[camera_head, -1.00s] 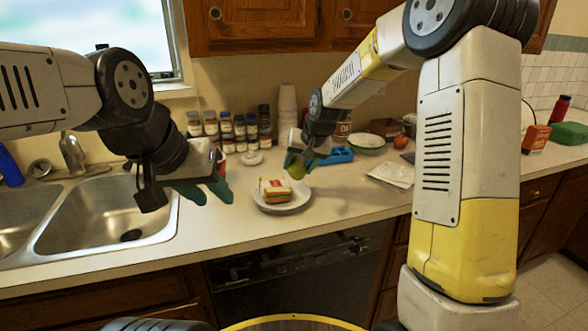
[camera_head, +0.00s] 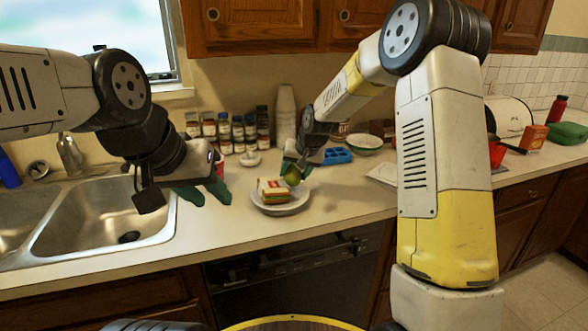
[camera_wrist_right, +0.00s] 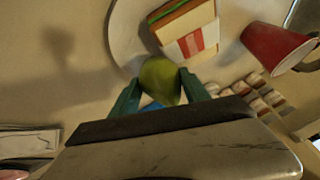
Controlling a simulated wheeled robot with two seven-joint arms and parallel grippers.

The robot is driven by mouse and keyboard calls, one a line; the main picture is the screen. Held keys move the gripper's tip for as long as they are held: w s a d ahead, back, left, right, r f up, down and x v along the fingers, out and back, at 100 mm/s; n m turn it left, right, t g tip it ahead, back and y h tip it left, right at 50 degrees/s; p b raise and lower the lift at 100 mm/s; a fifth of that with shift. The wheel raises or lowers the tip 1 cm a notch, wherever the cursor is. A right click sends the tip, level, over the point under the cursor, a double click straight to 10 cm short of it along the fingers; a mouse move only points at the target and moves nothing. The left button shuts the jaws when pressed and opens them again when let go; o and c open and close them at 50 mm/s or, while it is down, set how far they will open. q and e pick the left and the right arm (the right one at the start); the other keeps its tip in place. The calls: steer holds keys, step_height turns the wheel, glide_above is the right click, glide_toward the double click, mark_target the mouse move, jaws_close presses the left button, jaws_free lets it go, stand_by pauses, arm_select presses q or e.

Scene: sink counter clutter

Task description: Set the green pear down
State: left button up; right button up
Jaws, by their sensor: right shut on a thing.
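The green pear (camera_head: 292,176) is held between the fingers of my right gripper (camera_head: 298,170), just above and behind the right rim of the white plate. In the right wrist view the pear (camera_wrist_right: 160,80) sits between the two green fingertips. A sandwich (camera_head: 273,189) lies on the white plate (camera_head: 290,208). My left gripper (camera_head: 207,192) is above the counter to the left of the plate, fingers apart and empty.
Several spice jars (camera_head: 238,130) and a white cup stack (camera_head: 286,110) stand along the back wall. A red cup (camera_wrist_right: 275,47) is near the plate. A blue item (camera_head: 337,155) and a bowl (camera_head: 363,144) are behind right. The sink (camera_head: 95,215) is at left. Counter right of the plate is clear.

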steer(key=shift+f, duration=0.25)
steer(key=o, duration=1.5)
steer(key=shift+r, duration=0.4)
steer(key=s+d+r, duration=0.4)
steer(key=s+r, duration=0.4)
steer(key=s, duration=0.1)
steer(key=s+d+r, duration=0.5)
steer(key=s+r, duration=0.4)
steer(key=shift+n+t+h, duration=0.3)
steer(key=shift+t+h, duration=0.1)
steer(key=s+d, duration=0.1)
steer(key=s, duration=0.5)
steer(key=s+d+f, duration=0.1)
steer(key=s+d, duration=0.1)
steer(key=s, duration=0.4)
steer(key=s+d, duration=0.1)
steer(key=s, duration=0.5)
steer(key=shift+d+f, duration=0.25)
